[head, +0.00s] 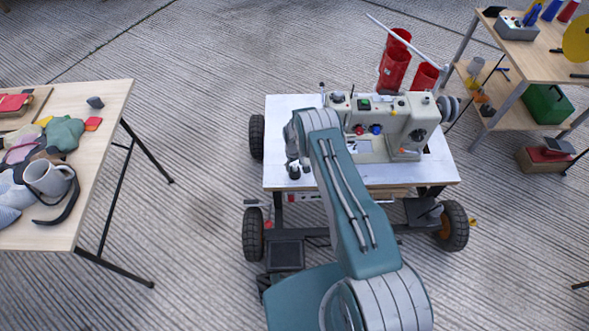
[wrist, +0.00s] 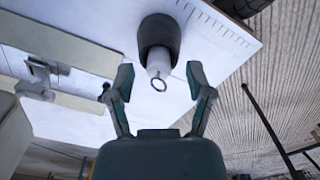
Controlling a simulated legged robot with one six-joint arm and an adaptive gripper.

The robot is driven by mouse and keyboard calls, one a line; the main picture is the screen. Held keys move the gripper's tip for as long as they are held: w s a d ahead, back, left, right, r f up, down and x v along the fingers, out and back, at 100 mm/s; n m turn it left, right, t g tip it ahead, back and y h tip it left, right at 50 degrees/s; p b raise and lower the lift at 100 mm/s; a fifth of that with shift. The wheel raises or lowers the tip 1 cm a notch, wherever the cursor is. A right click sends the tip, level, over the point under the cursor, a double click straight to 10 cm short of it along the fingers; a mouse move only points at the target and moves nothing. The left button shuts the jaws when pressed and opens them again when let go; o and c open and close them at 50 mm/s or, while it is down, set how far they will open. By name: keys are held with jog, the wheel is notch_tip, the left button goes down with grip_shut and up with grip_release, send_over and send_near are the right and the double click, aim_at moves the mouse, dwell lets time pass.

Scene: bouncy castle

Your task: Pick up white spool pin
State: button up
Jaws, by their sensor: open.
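The white spool pin (wrist: 158,64) shows in the wrist view as a short white cylinder with a thin dark ring at its near end. It stands out of a dark grey round holder (wrist: 160,32) on the white tabletop. My gripper (wrist: 159,84) is open, with one finger on each side of the pin's near end and a gap on both sides. In the head view my gripper (head: 293,160) is over the left part of the white table (head: 280,115), above a small dark object. The pin cannot be made out clearly there.
A cream sewing machine (head: 375,125) stands just right of my gripper on the wheeled table. Red containers (head: 394,68) are behind it. A cluttered wooden table (head: 105,120) is at left, and a shelf unit (head: 540,62) at right. Open concrete floor lies between.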

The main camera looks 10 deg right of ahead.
aim_at(294, 166)
grip_shut()
jog(key=shift+r, duration=0.6)
notch_tip(294, 166, up, 2)
jog(key=s+a+r, duration=0.2)
jog(key=s+r, duration=0.8)
jog(key=s, duration=0.4)
jog(key=shift+a, duration=0.35)
